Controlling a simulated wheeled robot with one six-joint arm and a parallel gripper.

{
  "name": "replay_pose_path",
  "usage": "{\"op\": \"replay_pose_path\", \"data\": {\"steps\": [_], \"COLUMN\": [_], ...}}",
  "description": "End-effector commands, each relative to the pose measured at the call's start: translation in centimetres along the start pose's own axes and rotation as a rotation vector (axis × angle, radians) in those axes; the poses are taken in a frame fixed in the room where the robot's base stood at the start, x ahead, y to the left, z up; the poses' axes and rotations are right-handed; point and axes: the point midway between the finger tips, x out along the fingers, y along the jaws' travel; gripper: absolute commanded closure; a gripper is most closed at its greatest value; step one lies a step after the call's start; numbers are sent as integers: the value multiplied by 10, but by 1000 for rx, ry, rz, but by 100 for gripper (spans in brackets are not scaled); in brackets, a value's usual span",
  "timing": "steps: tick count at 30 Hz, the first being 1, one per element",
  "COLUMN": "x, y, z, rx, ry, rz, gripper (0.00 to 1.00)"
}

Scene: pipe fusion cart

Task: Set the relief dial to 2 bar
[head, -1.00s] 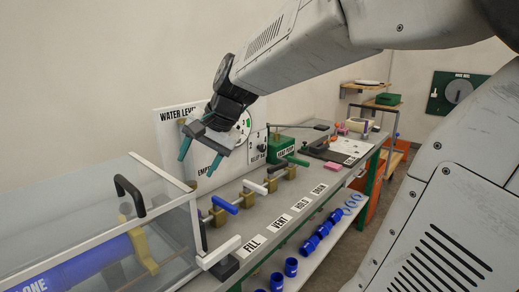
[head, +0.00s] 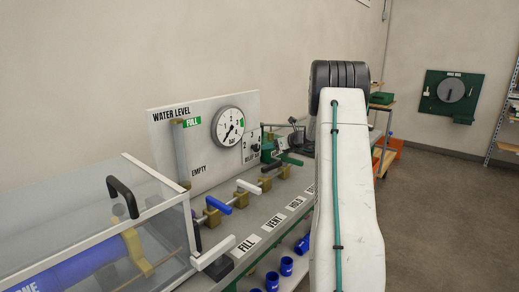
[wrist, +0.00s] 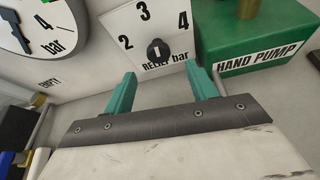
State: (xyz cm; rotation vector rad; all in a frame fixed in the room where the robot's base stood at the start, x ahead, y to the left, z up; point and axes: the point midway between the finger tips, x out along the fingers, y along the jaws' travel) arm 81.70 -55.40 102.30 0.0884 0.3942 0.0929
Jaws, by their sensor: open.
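The relief dial (wrist: 158,49) is a small dark round knob with a pale mark, on a white panel marked 2, 3 and 4 above "RELIEF bar" in the wrist view. The 2 is to its left, the 3 above and the 4 to its upper right. The pale mark looks roughly upright; its exact setting is too small to tell. My gripper (wrist: 163,72) is open, its two green fingers apart, with the dial showing between and beyond the tips. I see no contact with it. In the head view the relief panel (head: 252,139) is small, and my arm crosses to its right.
The green hand pump (wrist: 258,38) stands close to the right of the dial. The pressure gauge (wrist: 32,22) is to its left. In the head view, valves with blue (head: 219,205) and white (head: 249,187) handles line the bench.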

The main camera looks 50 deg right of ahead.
Motion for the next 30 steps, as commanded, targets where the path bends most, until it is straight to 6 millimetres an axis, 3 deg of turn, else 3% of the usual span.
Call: {"op": "replay_pose_path", "data": {"steps": [12,24,29,30], "x": [63,73,73,73], "y": [3,3,2,2], "z": [0,0,0,0], "rx": [-3,-4,-4,-4], "ry": [2,2,2,2], "rz": [5,3,3,3], "gripper": [43,43,85,87]}}
